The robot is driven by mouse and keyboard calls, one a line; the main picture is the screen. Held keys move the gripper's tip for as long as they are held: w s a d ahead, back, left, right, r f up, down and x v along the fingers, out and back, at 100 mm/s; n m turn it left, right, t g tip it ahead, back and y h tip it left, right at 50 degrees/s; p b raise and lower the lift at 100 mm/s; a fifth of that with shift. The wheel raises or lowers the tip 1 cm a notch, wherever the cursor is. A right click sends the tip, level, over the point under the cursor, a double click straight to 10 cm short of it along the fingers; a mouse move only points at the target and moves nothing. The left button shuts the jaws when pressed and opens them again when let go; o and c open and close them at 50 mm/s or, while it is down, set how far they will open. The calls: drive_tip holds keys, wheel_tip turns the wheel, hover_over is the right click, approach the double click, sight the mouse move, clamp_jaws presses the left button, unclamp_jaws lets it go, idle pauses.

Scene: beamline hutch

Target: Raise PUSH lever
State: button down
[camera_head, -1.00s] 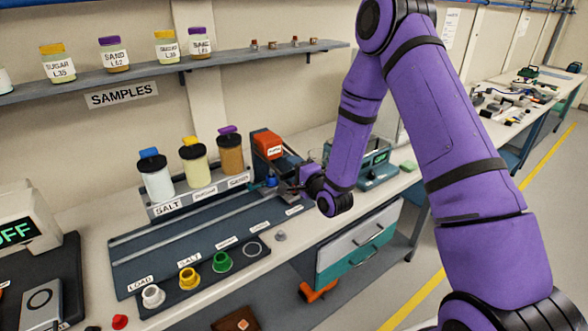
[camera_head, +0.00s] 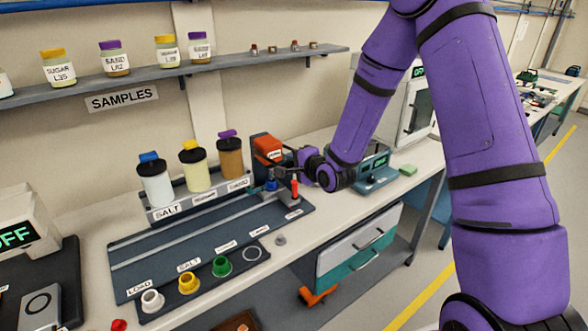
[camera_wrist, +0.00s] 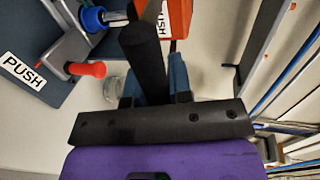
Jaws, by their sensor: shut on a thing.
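The PUSH lever (camera_wrist: 143,55) shows in the wrist view as a thick black grip running up beside the orange housing. My gripper (camera_wrist: 152,84) is shut on this black grip, with a blue finger on each side. In the head view my gripper (camera_head: 301,158) is at the right of the orange housing (camera_head: 267,148), raised above the bench. The lever itself is mostly hidden there. A red-tipped peg (camera_head: 294,187) stands just below my gripper; its red end also shows in the wrist view (camera_wrist: 86,69). The PUSH label (camera_wrist: 22,72) lies on the blue plate.
A teal instrument (camera_head: 372,170) sits close at right. The sample shelf (camera_head: 240,60) runs above.

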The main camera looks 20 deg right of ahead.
drive_tip(key=w+a+r+g+h, duration=0.1)
drive_tip(key=w+r+g, duration=0.2)
drive_tip(key=r, duration=0.6)
drive_tip(key=shift+w+a+r+g, duration=0.3)
drive_tip(key=shift+w+r+g, duration=0.1)
drive_tip(key=shift+w, duration=0.65)
drive_tip(key=shift+f, duration=0.1)
drive_tip(key=c, duration=1)
unclamp_jaws()
drive_tip(key=shift+c, duration=0.2)
drive_tip(key=v, duration=1)
drive_tip(key=shift+s+r, duration=0.25)
drive_tip(key=shift+s, duration=0.05)
